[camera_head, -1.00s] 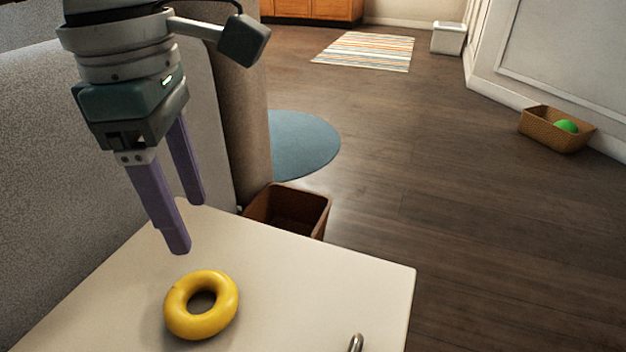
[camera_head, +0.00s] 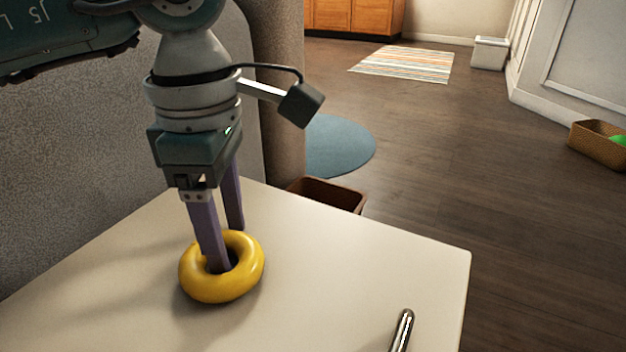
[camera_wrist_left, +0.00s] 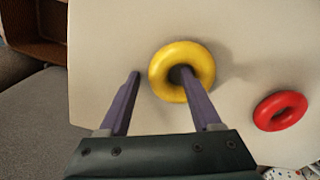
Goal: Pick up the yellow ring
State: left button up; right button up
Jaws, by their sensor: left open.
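The yellow ring (camera_head: 216,291) lies on the pale top near its far left part. My left gripper (camera_head: 228,249) points down at it with its fingers open. One finger is at the ring's hole and the other is just outside its far rim, so the ring's wall lies between them. In the left wrist view the yellow ring (camera_wrist_left: 203,56) shows the right finger over its hole and the left finger of the gripper (camera_wrist_left: 160,73) beside its outer edge. Whether the fingers touch the ring cannot be told. My right gripper does not show.
A red ring (camera_wrist_left: 265,112) lies on the same top in the left wrist view. A chrome rod-like piece (camera_head: 402,330) stands near the front right of the pale top (camera_head: 340,270). A brown bin (camera_head: 335,193) is beyond its far edge. The top's middle is clear.

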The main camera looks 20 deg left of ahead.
pick_arm(q)
jog(key=shift+r, duration=0.1)
jog(key=shift+w, duration=0.1)
grip_shut()
dwell(0.5)
